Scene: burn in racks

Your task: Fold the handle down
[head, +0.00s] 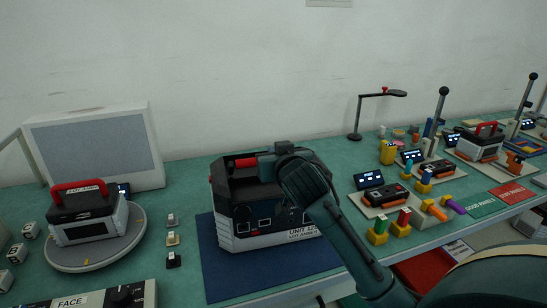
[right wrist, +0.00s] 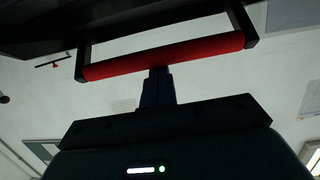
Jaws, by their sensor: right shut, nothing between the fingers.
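The handle (head: 240,162) is a red bar on the dark top of the black-and-white unit (head: 270,233), which stands on a blue mat. My right gripper (head: 262,165) is at the right part of the bar and hides that end. In the right wrist view the red handle (right wrist: 195,52) runs between two black side arms, standing out from the dark body. The shut fingers (right wrist: 157,74) of my right gripper reach up to the bar's edge near its middle, with nothing gripped. Whether they touch it I cannot tell. My left gripper is not in view.
A similar case (head: 85,220) with a raised red handle sits on a round turntable (head: 135,240) at left. Small blocks lie between it and the blue mat (head: 215,280). Fixtures with levers and coloured pegs crowd the bench at right. A lamp (head: 357,120) stands behind.

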